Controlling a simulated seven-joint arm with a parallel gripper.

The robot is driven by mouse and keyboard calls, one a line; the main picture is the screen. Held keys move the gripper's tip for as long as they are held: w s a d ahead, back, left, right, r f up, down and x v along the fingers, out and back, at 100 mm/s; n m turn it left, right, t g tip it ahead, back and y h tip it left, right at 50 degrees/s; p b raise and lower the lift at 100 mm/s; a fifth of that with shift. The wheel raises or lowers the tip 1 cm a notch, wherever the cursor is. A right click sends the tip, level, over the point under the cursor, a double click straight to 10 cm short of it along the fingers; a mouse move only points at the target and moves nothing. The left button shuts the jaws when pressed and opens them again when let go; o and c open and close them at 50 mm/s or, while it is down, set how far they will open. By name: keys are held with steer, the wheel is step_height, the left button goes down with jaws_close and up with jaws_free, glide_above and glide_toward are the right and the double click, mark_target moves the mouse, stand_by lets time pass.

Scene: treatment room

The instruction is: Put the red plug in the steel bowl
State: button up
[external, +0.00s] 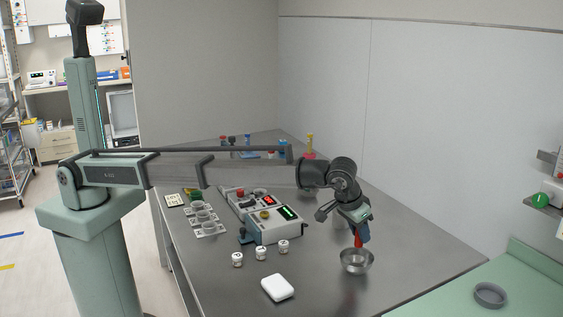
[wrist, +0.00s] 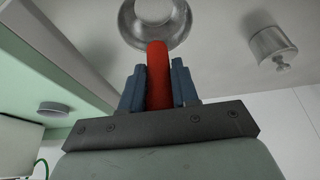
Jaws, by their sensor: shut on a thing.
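My gripper (external: 361,232) is at the front right of the steel table, fingers pointing down. It is shut on the red plug (external: 358,240), which hangs below the fingers. In the wrist view the red plug (wrist: 158,75) sits between the two blue fingers (wrist: 159,88). The steel bowl (external: 356,262) stands on the table right below the plug. In the wrist view the bowl (wrist: 128,22) shows beyond the plug's end, its inside partly covered by the plug. I cannot tell whether the plug's tip is inside the rim.
Several small white jars (external: 261,254) and a white box (external: 278,288) stand left of the bowl. A device with lit displays (external: 275,225) is behind them. A metal container (wrist: 271,45) shows in the wrist view. A green counter (external: 530,290) with a grey ring (external: 490,295) lies to the right.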

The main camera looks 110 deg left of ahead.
mark_target(358, 246)
steer(key=shift+f, duration=2.85)
steer(key=o, duration=1.1)
steer(key=shift+c, duration=0.2)
